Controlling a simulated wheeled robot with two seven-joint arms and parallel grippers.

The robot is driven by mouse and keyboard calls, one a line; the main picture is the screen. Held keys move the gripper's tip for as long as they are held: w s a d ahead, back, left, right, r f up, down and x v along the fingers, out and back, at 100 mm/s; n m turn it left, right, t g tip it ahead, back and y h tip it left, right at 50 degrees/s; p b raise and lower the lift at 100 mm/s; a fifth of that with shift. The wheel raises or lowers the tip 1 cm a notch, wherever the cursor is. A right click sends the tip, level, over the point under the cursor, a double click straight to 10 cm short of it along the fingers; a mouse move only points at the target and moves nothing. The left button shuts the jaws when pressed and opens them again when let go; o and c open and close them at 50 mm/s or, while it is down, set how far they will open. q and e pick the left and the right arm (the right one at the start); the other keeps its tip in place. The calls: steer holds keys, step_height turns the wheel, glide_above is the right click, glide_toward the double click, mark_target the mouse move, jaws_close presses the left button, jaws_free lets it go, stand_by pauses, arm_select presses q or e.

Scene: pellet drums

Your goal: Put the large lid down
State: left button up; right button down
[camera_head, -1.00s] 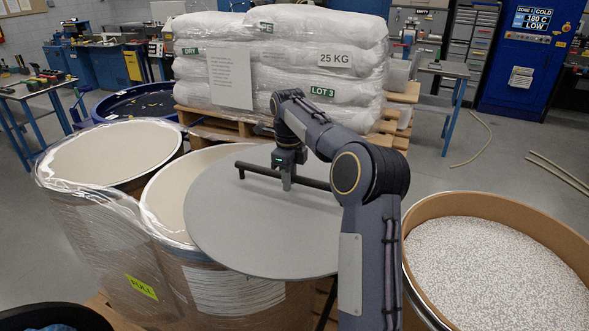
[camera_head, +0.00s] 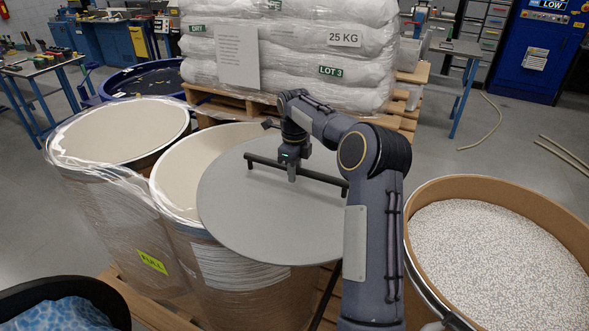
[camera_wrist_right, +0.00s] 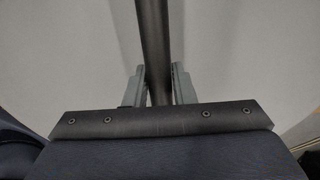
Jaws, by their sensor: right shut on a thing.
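The large lid (camera_head: 262,213) is a wide grey disc with a dark bar handle (camera_head: 318,176) across its top. It is in the middle of the head view, over the right part of an open wrapped drum (camera_head: 235,285). I cannot tell whether it touches the drum's rim. My right gripper (camera_head: 291,177) is shut on the bar handle. In the right wrist view the bar runs between the two fingers (camera_wrist_right: 158,88), with the grey lid surface behind. My left gripper is not in view.
A second wrapped drum (camera_head: 120,205) stands at the left. A drum of speckled pellets (camera_head: 495,250) stands at the right. A dark container with blue contents (camera_head: 62,318) is at the lower left. Stacked white bags (camera_head: 300,50) stand behind.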

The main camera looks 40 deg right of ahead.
steer(key=c, duration=1.2)
jaws_free()
step_height(320, 180, up, 11)
steer(key=shift+f, duration=0.1)
steer(key=s+a+r+n+t+y, duration=0.1)
steer(key=s+a+r+n+t, duration=0.15)
steer(key=s+a+n, duration=0.45)
steer(key=s+a+r+n+t+y, duration=0.1)
steer(key=s+a+r+n, duration=0.2)
steer(key=s+a+n, duration=0.35)
steer(key=s+a+f+n+t+y, duration=0.1)
steer(key=s+a+f+n, duration=0.4)
steer(key=s, duration=0.4)
steer(key=s+a+f+n+t, duration=0.1)
steer(key=s+a+f+n, duration=0.5)
steer(key=s+n, duration=0.3)
steer(key=shift+s+f+n+y, duration=0.25)
steer(key=shift+f+n+y, duration=0.2)
steer(key=shift+n, duration=0.3)
